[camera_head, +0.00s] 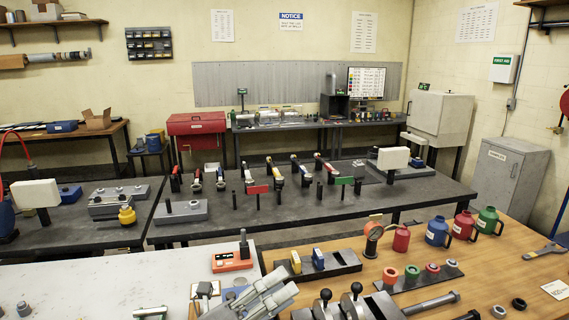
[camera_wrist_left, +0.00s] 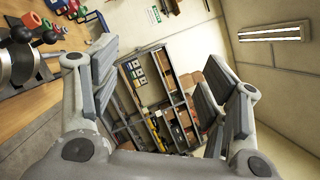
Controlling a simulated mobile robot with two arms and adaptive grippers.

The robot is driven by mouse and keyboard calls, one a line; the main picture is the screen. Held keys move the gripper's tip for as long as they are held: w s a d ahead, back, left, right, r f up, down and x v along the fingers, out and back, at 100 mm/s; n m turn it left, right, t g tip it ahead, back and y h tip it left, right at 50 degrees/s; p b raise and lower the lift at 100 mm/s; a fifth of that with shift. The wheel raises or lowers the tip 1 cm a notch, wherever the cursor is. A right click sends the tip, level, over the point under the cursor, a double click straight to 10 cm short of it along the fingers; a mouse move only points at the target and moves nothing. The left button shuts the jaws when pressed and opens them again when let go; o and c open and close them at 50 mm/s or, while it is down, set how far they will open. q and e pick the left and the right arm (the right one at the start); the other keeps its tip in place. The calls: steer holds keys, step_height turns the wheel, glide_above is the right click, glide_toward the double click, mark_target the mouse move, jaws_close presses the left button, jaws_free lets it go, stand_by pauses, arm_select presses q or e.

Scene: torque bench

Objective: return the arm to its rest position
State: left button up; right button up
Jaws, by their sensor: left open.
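My left gripper (camera_head: 264,294) is at the bottom middle of the head view, above the front edge of the bench where the white top meets the wooden top. In the left wrist view its two padded fingers (camera_wrist_left: 162,95) stand wide apart with nothing between them. The wrist camera looks past them to a shelf unit (camera_wrist_left: 158,95) in the distance. My right gripper is not in view.
An orange device (camera_head: 232,262), a dark block rack (camera_head: 330,266) and black-knobbed fixtures (camera_head: 340,306) stand close around the left gripper. Coloured bottles (camera_head: 438,232) stand at the right. The white bench top (camera_head: 110,275) has bare room at the left.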

arm_select(q)
steer(key=w+a+f+n+t+y, duration=0.15)
steer(key=a+n+t+y, duration=0.25)
steer(key=a+n+y, duration=0.45)
steer(key=w+a+f+n+t+y, duration=0.1)
steer(key=a+f+n+t+y, duration=0.3)
steer(key=n, duration=0.8)
steer(key=s+a+f+n+g+y, duration=0.55)
steer(key=a+f+n+y, duration=0.2)
steer(key=f, duration=0.45)
steer(key=s+f+n+g+h, duration=0.1)
steer(key=s+f+n+g, duration=0.35)
steer(key=s, duration=0.65)
steer(key=s+f+n+g+h, duration=0.1)
steer(key=s+f+g, duration=0.5)
steer(key=s, duration=0.4)
step_height(320, 180, down, 30)
steer(key=s+b, duration=0.2)
steer(key=s+a+f+g+b, duration=0.1)
steer(key=s+a+f+b, duration=0.1)
steer(key=s+f, duration=1.4)
steer(key=shift+s+a+f+g, duration=0.25)
steer(key=shift+f+g, duration=0.05)
steer(key=shift+f, duration=0.6)
